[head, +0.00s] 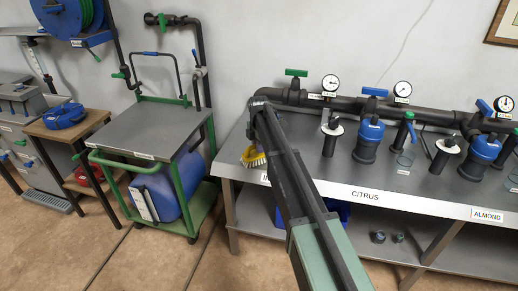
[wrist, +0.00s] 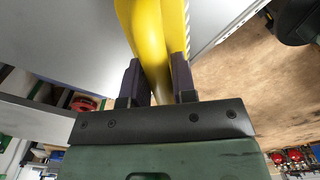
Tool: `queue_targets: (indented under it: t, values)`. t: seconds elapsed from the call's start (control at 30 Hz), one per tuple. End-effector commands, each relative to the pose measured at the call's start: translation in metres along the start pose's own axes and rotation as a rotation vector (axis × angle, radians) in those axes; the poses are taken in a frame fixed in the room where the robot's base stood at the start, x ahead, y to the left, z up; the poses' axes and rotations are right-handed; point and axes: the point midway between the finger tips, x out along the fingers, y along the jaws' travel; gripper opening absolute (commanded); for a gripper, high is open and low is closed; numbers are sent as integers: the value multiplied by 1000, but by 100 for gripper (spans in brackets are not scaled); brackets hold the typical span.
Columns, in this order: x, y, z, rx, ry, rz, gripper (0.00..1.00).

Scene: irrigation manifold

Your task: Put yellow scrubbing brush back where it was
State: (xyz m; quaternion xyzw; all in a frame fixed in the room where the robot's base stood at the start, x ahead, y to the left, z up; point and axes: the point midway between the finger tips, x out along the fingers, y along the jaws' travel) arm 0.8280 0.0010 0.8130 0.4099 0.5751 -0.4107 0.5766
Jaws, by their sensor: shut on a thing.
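The yellow scrubbing brush (head: 254,159) shows in the head view at the left end of the grey bench, with pale bristles along its edge. My arm partly covers it there, and I cannot tell whether it touches the bench top. In the wrist view the brush's smooth yellow handle (wrist: 149,38) runs up between the two dark fingers. My gripper (wrist: 159,76) is shut on this handle. In the head view the fingers are hidden by my arm.
The bench (head: 325,176) carries a CITRUS label (head: 365,196), blue filters (head: 369,141) and a black pipe with gauges behind. A green cart (head: 150,150) with a blue drum (head: 163,194) stands left, across a gap. A blue bin sits on the lower shelf.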

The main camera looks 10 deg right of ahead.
Motion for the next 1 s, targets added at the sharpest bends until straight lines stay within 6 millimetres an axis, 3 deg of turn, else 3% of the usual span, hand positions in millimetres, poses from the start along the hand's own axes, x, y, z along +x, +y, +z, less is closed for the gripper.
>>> queue_targets:
  t: [0.1, 0.13, 0.3, 0.53, 0.67, 0.77, 1.0]
  values:
    - [5, 0, 0, 0, 0, 0, 0]
    - [4, 0, 0, 0, 0, 0, 28]
    - [3, 0, 0, 0, 0, 0, 51]
    - [3, 0, 0, 0, 0, 0, 51]
    - [-7, 0, 0, 0, 0, 0, 51]
    - [-25, 0, 0, 0, 0, 0, 51]
    - [-89, 0, 0, 0, 0, 0, 51]
